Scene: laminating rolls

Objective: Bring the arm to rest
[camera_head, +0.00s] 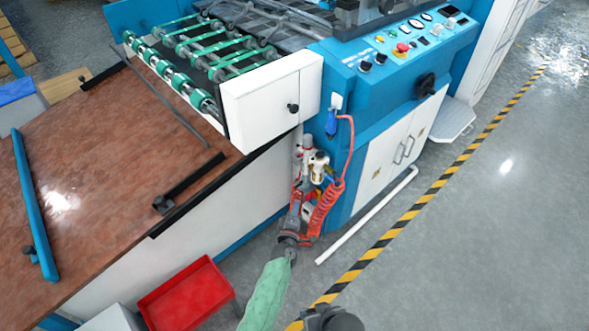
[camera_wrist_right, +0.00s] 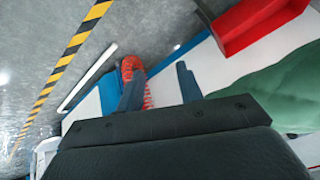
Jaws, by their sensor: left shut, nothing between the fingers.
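My left arm, with its pale green cover, reaches up from the bottom in the head view. My left gripper (camera_head: 291,238) is at its end, in front of the lower part of the hanging red coiled hose (camera_head: 325,208). Its small fingers are hard to make out against the hose, but it is shut and holds nothing. My right gripper (camera_wrist_right: 160,78) shows two blue-grey fingers apart, with nothing between them. The dark end of my right arm shows at the bottom edge of the head view.
A blue and white laminating machine (camera_head: 362,90) stands beside a brown-topped table (camera_head: 95,180). A red tray (camera_head: 188,296) is low to the left of my left arm. A white pipe (camera_head: 368,215) lies near the yellow-black floor stripe (camera_head: 420,205). The floor to the right is clear.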

